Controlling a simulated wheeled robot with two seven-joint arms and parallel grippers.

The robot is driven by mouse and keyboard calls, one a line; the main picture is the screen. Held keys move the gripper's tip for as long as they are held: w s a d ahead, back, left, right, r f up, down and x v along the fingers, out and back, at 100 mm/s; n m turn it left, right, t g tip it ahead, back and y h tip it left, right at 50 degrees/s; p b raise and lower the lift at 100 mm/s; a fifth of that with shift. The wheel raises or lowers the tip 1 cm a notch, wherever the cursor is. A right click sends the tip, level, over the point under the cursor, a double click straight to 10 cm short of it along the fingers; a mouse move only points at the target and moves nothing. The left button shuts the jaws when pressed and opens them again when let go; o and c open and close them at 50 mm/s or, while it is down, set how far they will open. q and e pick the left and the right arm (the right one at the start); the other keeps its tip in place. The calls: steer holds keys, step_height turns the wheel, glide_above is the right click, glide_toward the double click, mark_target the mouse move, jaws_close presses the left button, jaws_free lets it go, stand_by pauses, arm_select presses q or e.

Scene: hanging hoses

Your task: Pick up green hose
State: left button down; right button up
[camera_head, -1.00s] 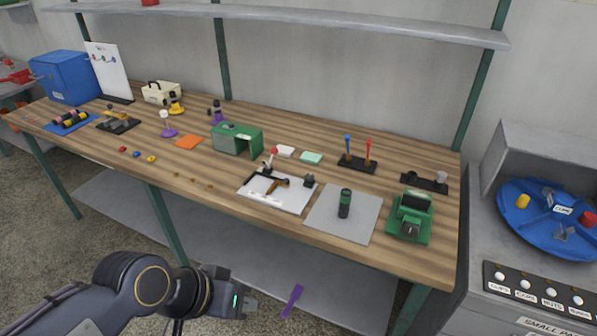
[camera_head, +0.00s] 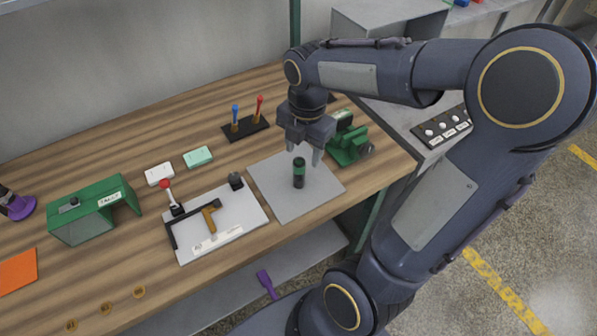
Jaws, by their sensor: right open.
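The green hose (camera_head: 299,173) is a short dark piece with a green band near its top. It stands upright on the grey square plate (camera_head: 278,205). My right gripper (camera_head: 303,153) points down just above the hose, with its two fingers apart and empty. One fingertip is to the right of the hose's top; the exact gap between fingers and hose is hard to tell. My left gripper is not in view.
A green machine (camera_head: 349,147) stands close to the right of the gripper. A white board with a black-and-tan clamp (camera_head: 211,217) lies to the left. A black stand with blue and red handles (camera_head: 246,127) is behind. A green box (camera_head: 95,212) stands farther left.

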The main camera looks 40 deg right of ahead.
mark_target(299, 167)
steer(key=shift+w+f+n, duration=0.2)
steer(key=shift+w+n, duration=0.3)
steer(key=shift+n, duration=0.1)
steer(key=shift+d+f, duration=0.2)
steer(key=shift+n, duration=0.3)
steer(key=f, duration=0.7)
steer(key=shift+w+f, duration=0.3)
steer(key=shift+w, duration=0.1)
steer(key=shift+c, duration=0.4)
steer(key=c, duration=1)
